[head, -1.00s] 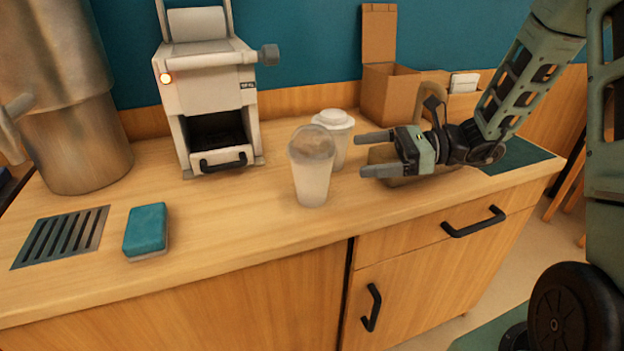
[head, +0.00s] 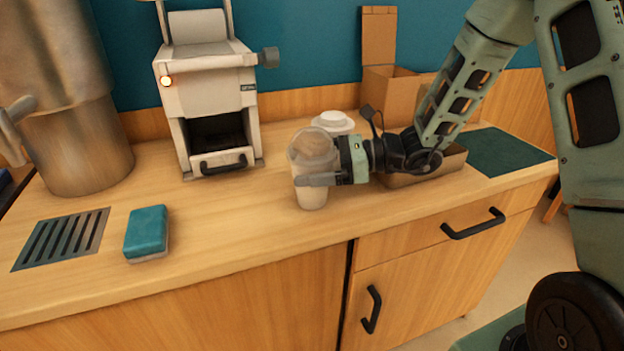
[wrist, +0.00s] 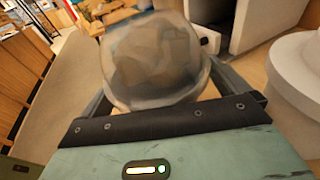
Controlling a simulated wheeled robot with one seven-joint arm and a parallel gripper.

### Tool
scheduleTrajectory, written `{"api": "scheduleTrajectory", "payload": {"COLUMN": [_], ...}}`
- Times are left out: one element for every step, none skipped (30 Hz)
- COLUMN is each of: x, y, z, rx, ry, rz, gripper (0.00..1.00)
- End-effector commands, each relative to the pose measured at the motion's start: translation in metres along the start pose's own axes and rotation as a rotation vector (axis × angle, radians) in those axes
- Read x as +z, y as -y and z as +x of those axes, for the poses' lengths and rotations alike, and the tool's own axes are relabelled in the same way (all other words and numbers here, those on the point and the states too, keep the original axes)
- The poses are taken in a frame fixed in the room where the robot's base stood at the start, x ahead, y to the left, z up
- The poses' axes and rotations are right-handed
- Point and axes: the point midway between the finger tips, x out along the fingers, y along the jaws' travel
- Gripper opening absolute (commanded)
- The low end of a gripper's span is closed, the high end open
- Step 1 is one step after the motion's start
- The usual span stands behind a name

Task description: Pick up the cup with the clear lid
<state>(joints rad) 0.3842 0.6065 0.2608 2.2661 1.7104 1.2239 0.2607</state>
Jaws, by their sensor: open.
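The cup with the clear domed lid (head: 311,196) stands upright on the counter in the head view. Its translucent dome (wrist: 152,62) fills the upper middle of the wrist view. My gripper (head: 312,179) is open and at the cup, one finger passing across its near side. The far finger is mostly hidden behind the cup. In the wrist view the fingers show on both sides of the dome. A cup with a white lid (head: 333,121) stands just behind, partly hidden; it also shows at the right of the wrist view (wrist: 298,75).
A coffee machine (head: 208,90) stands at the back. A metal urn (head: 75,140) is at the left, with a drain grate (head: 62,238) and a teal sponge (head: 146,232) in front. A cardboard box (head: 388,88) and an open tray (head: 420,178) are at the right.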

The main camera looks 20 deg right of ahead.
Motion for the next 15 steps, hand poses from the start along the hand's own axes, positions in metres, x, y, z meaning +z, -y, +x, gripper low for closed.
{"api": "scheduleTrajectory", "payload": {"x": [0.0,0.0,0.0,0.0,-0.0001,0.0,0.0,0.0,0.0,0.0,0.0,0.0004,0.0004,0.0004,0.0004], "y": [0.0,0.0,0.0,-0.0001,-0.0001,-0.0001,-0.0002,-0.0002,-0.0002,-0.0002,-0.0002,-0.0002,-0.0002,-0.0002,-0.0002], "z": [-0.0001,-0.0001,-0.0002,-0.0002,-0.0002,-0.0003,-0.0003,-0.0003,-0.0003,-0.0003,-0.0003,-0.0003,-0.0003,-0.0003,-0.0003], "rx": [0.0,0.0,0.0,0.0,0.0,0.0,0.001,0.001,0.001,0.001,0.001,0.001,0.001,0.001,0.001], "ry": [0.0,0.0,0.0,0.0,0.0,0.0,0.0,0.0,0.0,0.0,0.0,0.001,0.001,0.001,0.001], "rz": [0.0,0.0,0.0,0.0,0.0,0.0,0.0,0.0,0.0,0.0,0.0,-0.001,-0.001,-0.001,-0.001], "gripper": [1.0,1.0,1.0,0.97,0.89,0.78,0.69,0.64,0.64,0.64,0.64,0.64,0.64,0.64,0.64]}}
